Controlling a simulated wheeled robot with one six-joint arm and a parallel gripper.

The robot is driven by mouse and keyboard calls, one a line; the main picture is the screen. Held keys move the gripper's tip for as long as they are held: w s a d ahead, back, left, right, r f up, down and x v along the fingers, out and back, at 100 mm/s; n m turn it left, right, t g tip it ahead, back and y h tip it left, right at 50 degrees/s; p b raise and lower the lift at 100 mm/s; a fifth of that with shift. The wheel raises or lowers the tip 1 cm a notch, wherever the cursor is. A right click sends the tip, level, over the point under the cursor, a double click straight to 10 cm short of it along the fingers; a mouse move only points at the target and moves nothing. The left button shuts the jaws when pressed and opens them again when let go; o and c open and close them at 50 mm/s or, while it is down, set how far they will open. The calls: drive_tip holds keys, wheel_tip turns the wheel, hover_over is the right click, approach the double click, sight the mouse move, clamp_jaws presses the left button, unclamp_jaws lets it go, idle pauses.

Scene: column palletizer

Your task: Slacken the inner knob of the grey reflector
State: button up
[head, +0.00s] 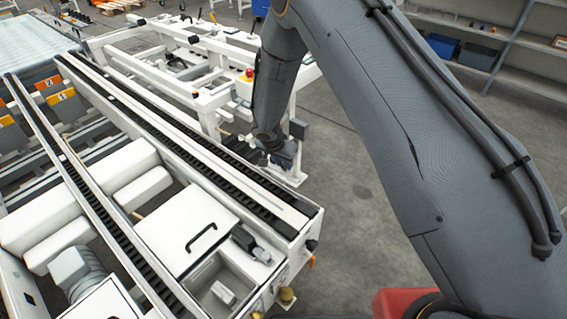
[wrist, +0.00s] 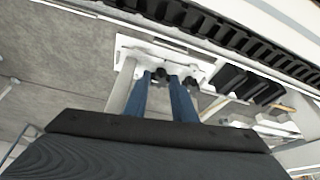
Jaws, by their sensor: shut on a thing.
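In the wrist view my gripper (wrist: 162,77) has its two blue fingers reaching to a pale bracket plate (wrist: 135,46) under the conveyor rail. A small black knob (wrist: 158,73) sits between the fingertips, and the fingers are shut on it. A second dark knob (wrist: 191,84) shows just right of the right finger. I cannot tell the grey reflector clearly from the pale bracket parts. In the head view my gripper (head: 268,148) is low beside the conveyor's far side; the knobs and reflector are hidden there.
The white conveyor frame (head: 290,232) with its black roller strip lies close beside my gripper. A white frame with a red emergency button (head: 248,74) stands behind. In the wrist view, dark boxy parts (wrist: 245,84) are right of the knobs. Grey floor is open to the right.

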drive_tip(key=o, duration=1)
